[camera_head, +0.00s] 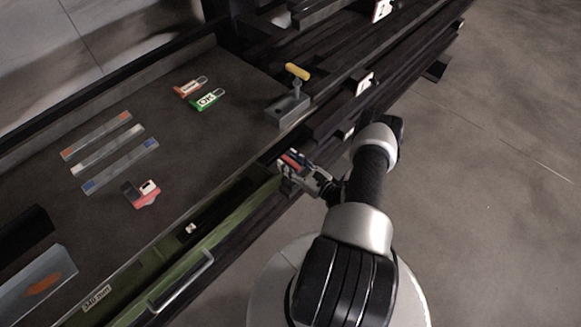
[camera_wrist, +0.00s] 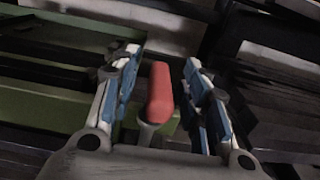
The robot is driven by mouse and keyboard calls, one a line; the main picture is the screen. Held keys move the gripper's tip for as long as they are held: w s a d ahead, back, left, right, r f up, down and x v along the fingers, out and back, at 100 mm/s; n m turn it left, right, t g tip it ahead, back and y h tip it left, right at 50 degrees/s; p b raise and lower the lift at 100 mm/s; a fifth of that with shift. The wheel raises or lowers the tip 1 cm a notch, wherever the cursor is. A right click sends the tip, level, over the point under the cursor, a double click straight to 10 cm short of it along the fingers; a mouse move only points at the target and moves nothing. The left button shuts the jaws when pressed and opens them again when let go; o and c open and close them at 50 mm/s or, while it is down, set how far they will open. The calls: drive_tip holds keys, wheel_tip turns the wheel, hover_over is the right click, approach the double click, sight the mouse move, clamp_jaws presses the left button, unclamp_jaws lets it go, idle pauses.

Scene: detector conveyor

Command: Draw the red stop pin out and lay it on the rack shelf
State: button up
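The red stop pin (camera_wrist: 159,92) shows in the wrist view as a rounded red handle on a short silver shank. It stands between the two blue-padded fingers of my gripper (camera_wrist: 161,62). The pin's lower end is hidden. I cannot tell which surface is the rack shelf.
A dark tabletop (camera_head: 190,150) holds red and green tags (camera_head: 207,99), several flat strips (camera_head: 120,160) and a red-black tool (camera_head: 141,195). A yellow-handled pin (camera_head: 297,71) stands in a grey block (camera_head: 288,108). Dark rails run behind my gripper. The floor at right is clear.

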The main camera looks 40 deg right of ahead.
clamp_jaws()
idle(0.3)
drive_tip(key=shift+r, duration=0.1)
